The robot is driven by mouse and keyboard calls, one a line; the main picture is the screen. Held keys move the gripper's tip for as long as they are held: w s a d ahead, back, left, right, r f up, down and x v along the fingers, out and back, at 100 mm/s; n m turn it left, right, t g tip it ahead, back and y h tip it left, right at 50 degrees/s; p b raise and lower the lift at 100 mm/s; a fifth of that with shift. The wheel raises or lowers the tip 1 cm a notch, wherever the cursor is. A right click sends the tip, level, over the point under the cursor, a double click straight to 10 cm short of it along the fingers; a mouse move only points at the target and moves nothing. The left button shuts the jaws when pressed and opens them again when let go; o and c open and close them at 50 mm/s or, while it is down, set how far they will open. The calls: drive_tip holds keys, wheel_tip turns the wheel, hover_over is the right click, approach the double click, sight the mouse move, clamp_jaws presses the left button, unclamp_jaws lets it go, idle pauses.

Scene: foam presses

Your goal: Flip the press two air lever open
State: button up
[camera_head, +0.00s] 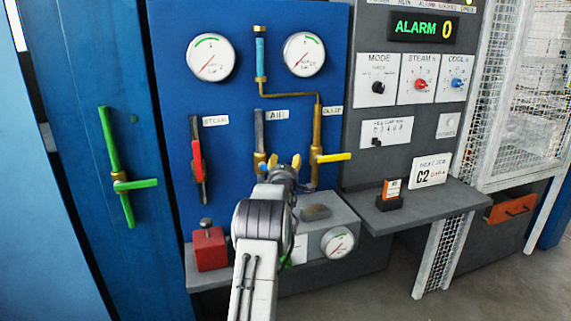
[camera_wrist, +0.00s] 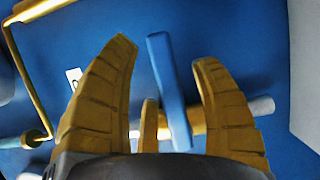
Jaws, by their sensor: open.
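The air lever (camera_wrist: 168,85) is a flat blue handle on a brass valve. In the wrist view it stands slightly tilted between the yellow fingers of my gripper (camera_wrist: 165,54). The fingers are spread, with a gap on each side of the lever. Whether the press is number two cannot be read here.
The vacuum valve's yellow lever (camera_head: 333,156) sticks out close to the right. The red steam lever (camera_head: 197,160) hangs to the left. A red box (camera_head: 209,249) and a grey gauge box (camera_head: 330,222) stand below. A shelf (camera_head: 430,207) juts out at right.

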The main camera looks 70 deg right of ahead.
idle(0.4)
clamp_jaws()
idle(0.4)
